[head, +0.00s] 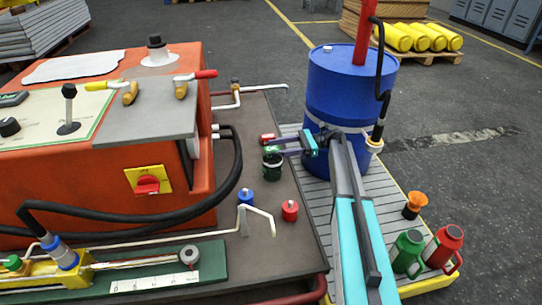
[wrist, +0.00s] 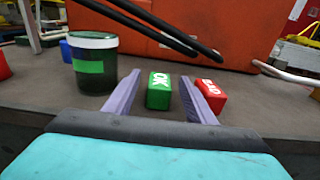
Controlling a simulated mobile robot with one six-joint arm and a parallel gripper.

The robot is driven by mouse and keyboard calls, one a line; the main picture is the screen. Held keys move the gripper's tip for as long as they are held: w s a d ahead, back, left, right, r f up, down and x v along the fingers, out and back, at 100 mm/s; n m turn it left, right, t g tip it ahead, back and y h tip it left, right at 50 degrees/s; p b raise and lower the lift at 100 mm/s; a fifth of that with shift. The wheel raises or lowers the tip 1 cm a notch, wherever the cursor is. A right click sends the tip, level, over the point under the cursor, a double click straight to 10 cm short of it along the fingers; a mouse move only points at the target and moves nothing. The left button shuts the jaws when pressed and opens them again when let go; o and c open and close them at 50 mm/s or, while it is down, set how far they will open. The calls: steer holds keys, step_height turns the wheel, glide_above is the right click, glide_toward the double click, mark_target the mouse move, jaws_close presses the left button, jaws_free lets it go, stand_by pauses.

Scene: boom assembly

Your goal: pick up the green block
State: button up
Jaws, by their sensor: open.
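The green block (wrist: 159,91), marked "OK", lies on the dark bench top. In the wrist view it sits between the two purple fingers of my gripper (wrist: 158,98). The fingers are apart, with a gap visible on each side of the block. In the head view my gripper (head: 284,147) reaches over the bench's right edge from the right, beside the blue drum. Only a little of the green block shows there, near the fingertips.
A red block (wrist: 211,94) lies just right of the right finger. A dark jar with a green label (wrist: 95,65) stands just left of the left finger. The orange machine (wrist: 240,30) and black hoses (wrist: 150,30) are behind. A blue drum (head: 345,95) stands beside my arm.

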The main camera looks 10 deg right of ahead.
mark_target(272, 148)
steer(key=shift+a+f+b, duration=0.1)
steer(key=shift+a+b, duration=0.3)
steer(key=shift+a, duration=0.9)
steer(key=c, duration=1.2)
steer(key=shift+o, duration=0.2)
step_height(272, 148, up, 10)
steer(key=p, duration=0.4)
